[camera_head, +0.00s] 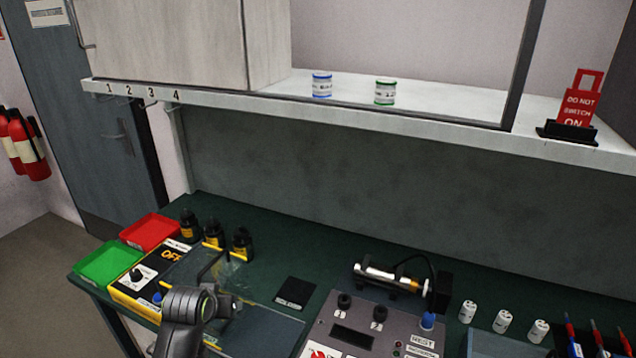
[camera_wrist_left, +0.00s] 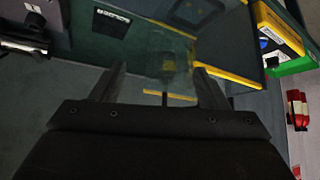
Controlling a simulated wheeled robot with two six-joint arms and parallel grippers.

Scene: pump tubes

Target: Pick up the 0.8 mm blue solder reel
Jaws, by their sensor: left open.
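The blue solder reel (camera_head: 321,85) stands upright on the white shelf above the bench. A green solder reel (camera_head: 385,92) stands to its right, apart from it. The print on the labels is too small to read. My left arm comes in at the bottom of the head view, low over the bench and far below the shelf. In the left wrist view my left gripper (camera_wrist_left: 158,82) has its two fingers spread, with nothing held between them. No reel shows in the wrist view. My right gripper is not in view.
A cabinet (camera_head: 175,40) closes off the shelf left of the reels. A red sign (camera_head: 580,100) stands at the shelf's right end. Red (camera_head: 150,232) and green (camera_head: 108,263) trays, black bottles and a grey control panel (camera_head: 375,330) are on the bench.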

